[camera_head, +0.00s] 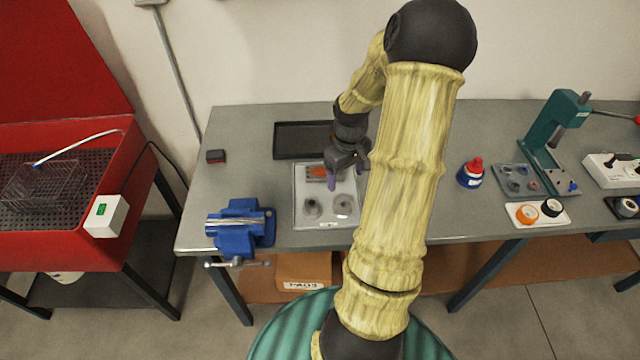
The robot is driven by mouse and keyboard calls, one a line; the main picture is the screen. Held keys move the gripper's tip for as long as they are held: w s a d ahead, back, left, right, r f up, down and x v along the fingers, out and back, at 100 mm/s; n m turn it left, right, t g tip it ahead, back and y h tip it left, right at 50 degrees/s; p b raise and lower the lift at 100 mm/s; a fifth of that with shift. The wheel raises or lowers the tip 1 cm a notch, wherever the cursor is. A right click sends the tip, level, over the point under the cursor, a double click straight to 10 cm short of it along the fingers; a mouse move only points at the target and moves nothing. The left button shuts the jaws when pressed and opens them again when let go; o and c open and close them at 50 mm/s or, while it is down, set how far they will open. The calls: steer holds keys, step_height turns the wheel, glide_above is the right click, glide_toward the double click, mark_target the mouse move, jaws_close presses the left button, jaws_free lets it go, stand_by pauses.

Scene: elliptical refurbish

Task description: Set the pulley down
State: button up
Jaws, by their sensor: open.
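A light grey tray (327,221) lies on the workbench, left of my arm. Two round parts sit in its front half: a dark grey one (312,207) at left and a paler one with a dark centre (343,205) at right. Either could be the pulley; they are too small to tell. An orange-red piece (317,172) lies in the tray's back left part. My gripper (336,181) is open, over the back half of the tray, behind the round parts. A purple finger shows; the other finger is not clear. The space between the fingers is hard to see.
A black empty tray (300,140) lies behind. A blue vise (240,228) stands left at the front edge. A small red-black block (216,156) is at back left. To the right are a blue-red bottle (471,174) and a green press (550,130).

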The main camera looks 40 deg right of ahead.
steer(key=s+a+r+t, duration=0.1)
steer(key=s+a+r, duration=0.1)
steer(key=a, duration=0.6)
steer(key=s+a+r, duration=0.2)
steer(key=a+r, duration=0.1)
steer(key=a, duration=0.5)
steer(key=s+a+r+t, duration=0.1)
steer(key=s+a+r, duration=0.1)
steer(key=a, duration=0.7)
steer(key=shift+r+t, duration=0.3)
steer(key=shift+r, duration=0.35)
